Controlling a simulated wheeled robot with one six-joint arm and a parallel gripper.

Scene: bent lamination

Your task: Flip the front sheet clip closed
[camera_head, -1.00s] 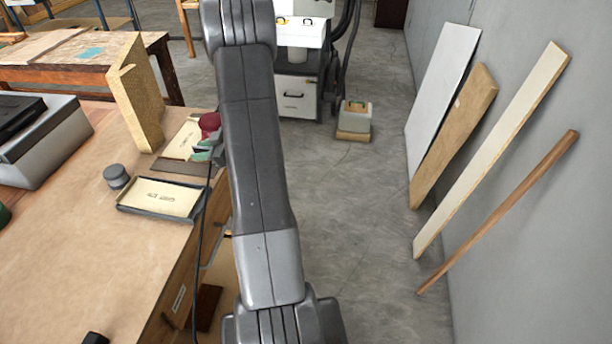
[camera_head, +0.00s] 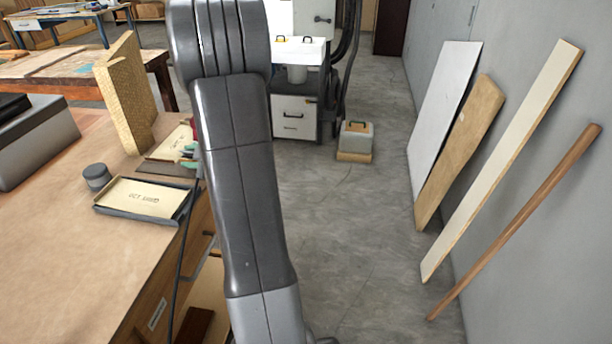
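I cannot make out a sheet clip in this view. A shallow dark tray (camera_head: 110,213) with a pale, lettered sheet (camera_head: 143,197) lies on the wooden bench (camera_head: 70,265) at the left. Behind it stands a tall yellowish wooden piece (camera_head: 126,95), upright on the bench. My arm crosses the middle of the picture and hides part of the bench's right edge and the items there. My gripper is outside the view.
A small grey round container (camera_head: 97,177) stands beside the tray. A grey box (camera_head: 38,140) sits at the bench's left. Boards (camera_head: 505,160) and a brown pole (camera_head: 515,222) lean on the right wall. The concrete floor (camera_head: 350,240) between is clear, with a small case (camera_head: 356,140) farther back.

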